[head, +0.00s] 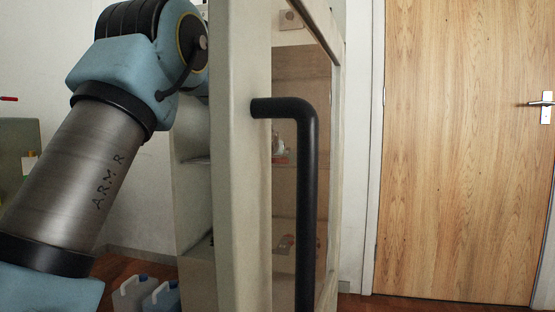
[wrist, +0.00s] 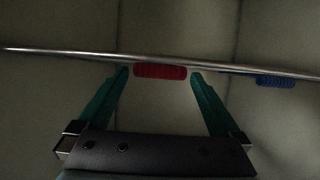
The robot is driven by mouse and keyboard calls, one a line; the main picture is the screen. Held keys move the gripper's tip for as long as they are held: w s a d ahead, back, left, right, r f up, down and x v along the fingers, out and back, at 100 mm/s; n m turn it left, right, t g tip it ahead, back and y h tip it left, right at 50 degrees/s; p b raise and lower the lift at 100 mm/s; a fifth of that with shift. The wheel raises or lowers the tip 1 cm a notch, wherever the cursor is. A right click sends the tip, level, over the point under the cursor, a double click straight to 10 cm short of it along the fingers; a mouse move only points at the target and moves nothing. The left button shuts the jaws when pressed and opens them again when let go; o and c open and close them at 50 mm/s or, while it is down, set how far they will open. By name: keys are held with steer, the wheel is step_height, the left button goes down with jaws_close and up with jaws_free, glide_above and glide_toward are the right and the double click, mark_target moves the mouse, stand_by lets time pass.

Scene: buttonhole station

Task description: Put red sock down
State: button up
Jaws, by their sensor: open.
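The red sock (wrist: 160,71) is a small ribbed red piece in the wrist view, just under a thin metal rail (wrist: 85,55). My gripper (wrist: 160,75) has two green fingers spread apart, one on each side of the red sock. A gap shows between the sock and each finger. I cannot tell whether the sock hangs from the rail or rests behind it. The head view shows my arm reaching behind the cabinet door; my gripper and the sock are hidden there.
A blue ribbed piece (wrist: 275,81) is at the right under the rail. In the head view, a pale cabinet door (head: 240,180) with a black handle (head: 306,200) stands open in front. Containers (head: 148,294) stand on the floor. A wooden door (head: 465,150) is at the right.

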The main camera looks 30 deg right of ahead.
steer(key=p+v, duration=0.2)
steer(key=v, duration=1)
steer(key=s+a+f+n+g+y, duration=0.1)
steer(key=a+f+y, duration=0.1)
steer(key=a+f, duration=0.55)
steer(key=s+a+f+n+g+y, duration=0.15)
steer(key=a+f, duration=0.25)
steer(key=a, duration=0.7)
steer(key=a+f+n+g+y, duration=0.1)
steer(key=a+f+n+y, duration=0.15)
steer(key=a+f, duration=0.5)
steer(key=s+a+f+n+g+y, duration=0.1)
steer(key=s+a+f+g, duration=0.1)
steer(key=s+a+f, duration=0.2)
steer(key=s+a+f+n+g+y, duration=0.1)
steer(key=s+a+f, duration=0.3)
steer(key=s+a, duration=0.7)
steer(key=shift+s+a+g+y, duration=0.3)
steer(key=shift+a+g+y, duration=0.2)
steer(key=shift+a+g, duration=0.5)
steer(key=shift+a+f, duration=0.1)
step_height(320, 180, up, 36)
steer(key=p, duration=3.5)
steer(key=shift+p, duration=0.35)
